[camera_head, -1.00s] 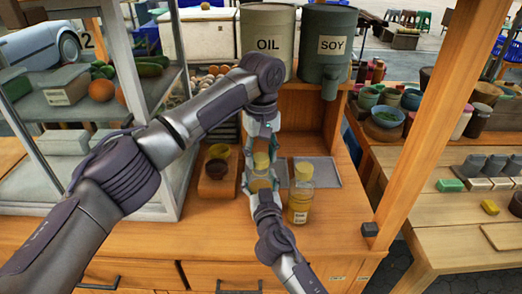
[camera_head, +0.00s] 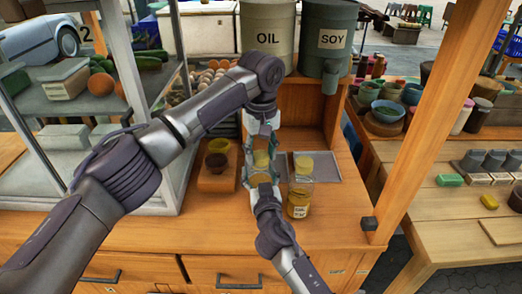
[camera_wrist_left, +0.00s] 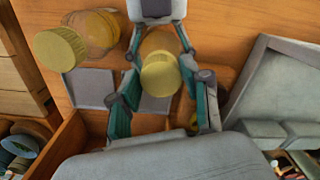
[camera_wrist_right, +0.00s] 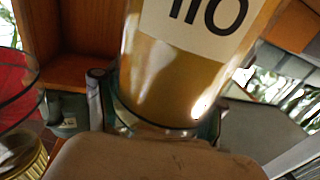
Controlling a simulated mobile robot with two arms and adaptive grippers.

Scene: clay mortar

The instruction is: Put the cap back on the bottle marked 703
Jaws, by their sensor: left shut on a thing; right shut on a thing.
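My left gripper (camera_head: 261,150) is shut on a yellow cap (camera_wrist_left: 160,73), held between its fingers in the left wrist view. Below it, my right gripper (camera_head: 262,183) is shut around a glass bottle (camera_wrist_right: 190,75) with yellow-brown contents. The held cap is at the bottle's mouth; I cannot tell whether it is seated.
A grey tray (camera_head: 335,170) lies behind the standing bottle. Small bowls (camera_head: 217,163) stand on a wooden block at the left. The OIL container (camera_head: 266,40) and SOY container (camera_head: 328,48) are behind. A wooden post (camera_head: 425,120) rises at the right.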

